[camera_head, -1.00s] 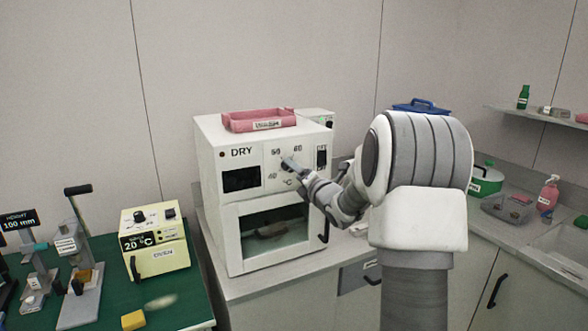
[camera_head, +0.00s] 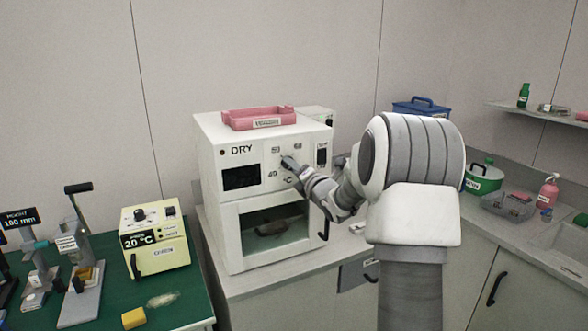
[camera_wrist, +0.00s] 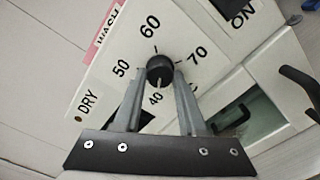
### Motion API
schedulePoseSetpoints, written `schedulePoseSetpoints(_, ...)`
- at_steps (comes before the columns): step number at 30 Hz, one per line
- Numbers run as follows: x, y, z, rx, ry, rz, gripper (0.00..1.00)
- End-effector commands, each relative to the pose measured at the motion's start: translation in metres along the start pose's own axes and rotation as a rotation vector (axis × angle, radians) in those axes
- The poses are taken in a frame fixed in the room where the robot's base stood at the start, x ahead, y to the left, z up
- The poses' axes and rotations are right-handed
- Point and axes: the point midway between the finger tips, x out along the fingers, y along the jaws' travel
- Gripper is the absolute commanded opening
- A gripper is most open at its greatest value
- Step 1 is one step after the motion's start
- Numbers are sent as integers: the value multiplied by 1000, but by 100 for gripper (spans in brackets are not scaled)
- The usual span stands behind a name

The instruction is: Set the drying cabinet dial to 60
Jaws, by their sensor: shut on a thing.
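The drying cabinet (camera_head: 222,205) is a white box labelled DRY, with a dark display and a window door. Its dial (camera_wrist: 159,66) is a dark round knob on the front panel, ringed by the numbers 40, 50, 60 and 70. A pale line on the knob appears to point down toward the 40 in the wrist view, away from the 60. My gripper (camera_wrist: 160,75) is shut on the dial, one finger on each side. In the head view my gripper (camera_head: 288,163) reaches the panel from the right and mostly hides the dial.
A pink tray (camera_head: 259,118) sits on the cabinet. A yellow 20 °C box (camera_head: 157,253) stands on the green bench at left. The cabinet door handle (camera_head: 324,230) sticks out below my wrist.

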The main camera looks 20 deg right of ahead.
Motion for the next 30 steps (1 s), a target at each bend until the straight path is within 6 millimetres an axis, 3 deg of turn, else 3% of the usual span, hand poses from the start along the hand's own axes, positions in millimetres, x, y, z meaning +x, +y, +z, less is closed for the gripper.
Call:
schedulePoseSetpoints(13,0,-1,-1,117,-1,2,0)
schedulePoseSetpoints(30,0,-1,0,630,0,0,0)
